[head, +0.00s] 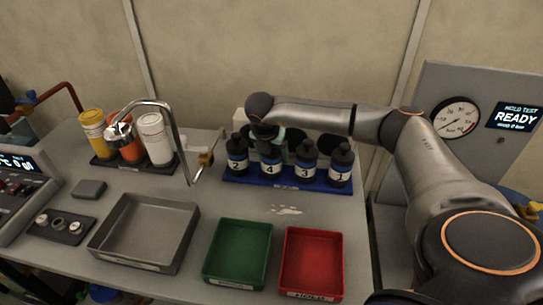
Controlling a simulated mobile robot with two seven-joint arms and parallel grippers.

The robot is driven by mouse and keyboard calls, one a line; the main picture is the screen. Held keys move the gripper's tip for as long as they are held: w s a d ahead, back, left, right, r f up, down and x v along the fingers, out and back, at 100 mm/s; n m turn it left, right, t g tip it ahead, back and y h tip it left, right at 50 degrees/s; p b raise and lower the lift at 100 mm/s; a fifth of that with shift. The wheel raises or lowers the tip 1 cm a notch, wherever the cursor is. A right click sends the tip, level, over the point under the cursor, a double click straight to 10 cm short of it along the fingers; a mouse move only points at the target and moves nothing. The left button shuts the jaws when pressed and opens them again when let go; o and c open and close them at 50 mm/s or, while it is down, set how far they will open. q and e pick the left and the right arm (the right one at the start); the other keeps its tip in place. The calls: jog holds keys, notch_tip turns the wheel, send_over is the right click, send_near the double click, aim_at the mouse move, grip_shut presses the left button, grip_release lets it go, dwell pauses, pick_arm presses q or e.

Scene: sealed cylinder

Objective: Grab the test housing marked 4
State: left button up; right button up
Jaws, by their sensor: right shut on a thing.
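Several dark bottle-shaped test housings with white number labels stand in a row on a blue rack (290,185). From left to right they read 2 (237,157), 4 (270,165), 3 (305,165) and 1 (341,168). My right arm reaches in from the right behind the row. My right gripper (266,134) is at the top of the housing marked 4 and is shut on it; the fingers are small and dark, partly hidden. The housing is upright and appears still in its place in the rack. My left gripper is not in view.
A grey tray (188,234), a green tray (267,255) and a red tray (340,262) lie empty in front. A bent metal pipe (172,110) stands left of the rack, beside yellow, orange and white bottles. A gauge panel (430,80) reading READY stands at right.

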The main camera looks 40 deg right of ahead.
grip_shut()
jog(key=shift+r, duration=0.2)
